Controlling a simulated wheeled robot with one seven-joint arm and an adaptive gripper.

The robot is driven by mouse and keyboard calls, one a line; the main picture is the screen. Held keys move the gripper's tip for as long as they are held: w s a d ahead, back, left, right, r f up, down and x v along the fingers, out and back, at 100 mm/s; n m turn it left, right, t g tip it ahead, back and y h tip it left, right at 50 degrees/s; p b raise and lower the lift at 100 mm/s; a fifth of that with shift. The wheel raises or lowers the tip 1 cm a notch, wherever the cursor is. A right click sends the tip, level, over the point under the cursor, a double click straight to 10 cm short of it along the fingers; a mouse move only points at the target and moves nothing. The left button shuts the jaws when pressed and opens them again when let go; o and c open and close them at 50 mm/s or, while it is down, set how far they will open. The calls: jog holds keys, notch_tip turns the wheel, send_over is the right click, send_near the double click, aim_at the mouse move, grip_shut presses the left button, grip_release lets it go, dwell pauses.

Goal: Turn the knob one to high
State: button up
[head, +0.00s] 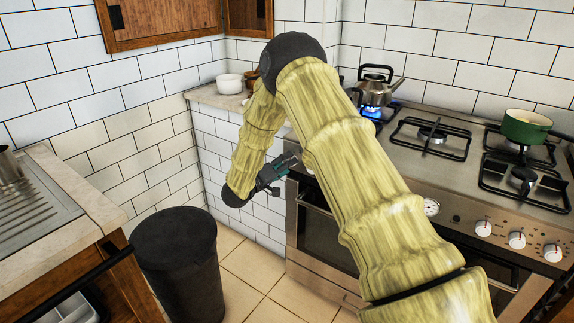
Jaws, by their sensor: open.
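The stove (400,165) stands on the right with a steel front panel. Several white knobs with red marks show on the panel's right part: one (484,228), another (517,240) and a third (553,252). My arm crosses in front of the panel's left part and hides much of it, so any knobs there are mostly covered. My gripper (290,161) is open near the panel's left end, pointing toward it. I cannot tell whether it touches a knob. A blue flame (372,112) burns under the kettle (375,92) on the back left burner.
A round dial (431,207) sits mid-panel. A green pot (526,126) stands on the back right burner. A black bin (178,260) stands on the floor left of the oven. White bowls (229,83) stand in the corner.

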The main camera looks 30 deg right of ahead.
jog(key=shift+w+d, duration=0.15)
jog(key=shift+d, duration=0.4)
jog(key=c, duration=1)
jog(key=shift+c, duration=0.2)
jog(key=shift+r+p, duration=0.1)
jog(key=shift+p, duration=0.35)
jog(key=shift+f+n+t+h+p, duration=0.2)
jog(key=shift+n+t+p, duration=0.2)
jog(key=shift+n+p, duration=2.65)
jog(key=shift+f+n+t+h+p, duration=0.15)
jog(key=shift+n+t+p, duration=0.25)
jog(key=shift+n+p, duration=2.6)
jog(key=n+b, duration=0.2)
jog(key=shift+n+b, duration=0.3)
jog(key=shift+n, duration=0.05)
